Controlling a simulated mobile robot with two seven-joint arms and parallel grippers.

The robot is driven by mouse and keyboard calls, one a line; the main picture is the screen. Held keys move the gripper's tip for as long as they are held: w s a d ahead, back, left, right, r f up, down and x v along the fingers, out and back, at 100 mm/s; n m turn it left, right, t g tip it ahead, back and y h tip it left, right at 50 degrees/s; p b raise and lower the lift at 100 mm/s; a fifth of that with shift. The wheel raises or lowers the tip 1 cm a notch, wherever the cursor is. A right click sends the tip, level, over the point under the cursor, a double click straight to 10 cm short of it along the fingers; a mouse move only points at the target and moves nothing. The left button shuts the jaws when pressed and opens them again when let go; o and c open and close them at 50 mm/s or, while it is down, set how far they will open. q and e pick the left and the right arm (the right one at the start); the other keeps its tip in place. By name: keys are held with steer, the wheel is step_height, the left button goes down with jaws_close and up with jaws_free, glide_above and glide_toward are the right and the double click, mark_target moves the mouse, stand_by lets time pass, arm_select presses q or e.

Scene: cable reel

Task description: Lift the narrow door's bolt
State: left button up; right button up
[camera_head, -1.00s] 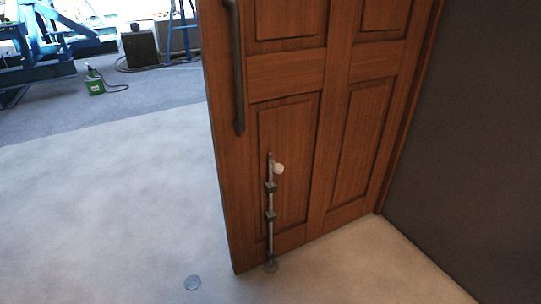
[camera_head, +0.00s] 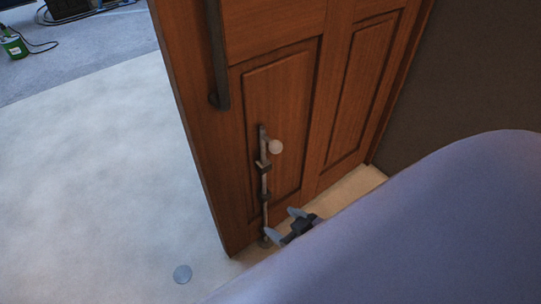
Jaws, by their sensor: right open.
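The narrow wooden door (camera_head: 286,125) stands in the middle of the view, with a dark wall to its right. Its bolt (camera_head: 263,178) is a thin upright metal rod held by dark brackets low on the door. A round white knob (camera_head: 275,146) sticks out near the rod's top. My right gripper (camera_head: 294,222) is low, to the right of the bolt's lower part and below the knob. Its fingers are open and nothing shows between them. My left gripper is not in view.
A dark vertical handle (camera_head: 217,60) is on the door's left side.

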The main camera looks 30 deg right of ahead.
mark_target(279, 152)
steer(key=w+d+t+h+b, duration=0.1)
steer(key=w+d+t+b, duration=0.1)
steer(key=w+d+b, duration=0.1)
steer(key=w+d+r+m+t+h+b, duration=0.1)
steer(key=w+d+t+b, duration=0.1)
steer(key=w+d+b, duration=0.2)
steer(key=w+d+t+h+b, duration=0.1)
steer(key=w+d+b, duration=0.2)
steer(key=w+b, duration=0.4)
steer(key=shift+w+d+r+t, duration=0.2)
steer(key=shift+d+r+t, duration=0.1)
steer(key=shift+r+t, duration=0.1)
steer(key=w, duration=0.3)
steer(key=w+b, duration=0.1)
steer(key=shift+w+d, duration=0.15)
steer(key=shift+d, duration=0.1)
steer(key=shift+w+f, duration=0.1)
steer(key=shift+w, duration=0.45)
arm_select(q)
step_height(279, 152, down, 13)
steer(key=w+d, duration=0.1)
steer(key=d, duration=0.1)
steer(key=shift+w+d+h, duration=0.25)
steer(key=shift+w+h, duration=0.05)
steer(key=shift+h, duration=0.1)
arm_select(e)
steer(key=shift+w, duration=0.25)
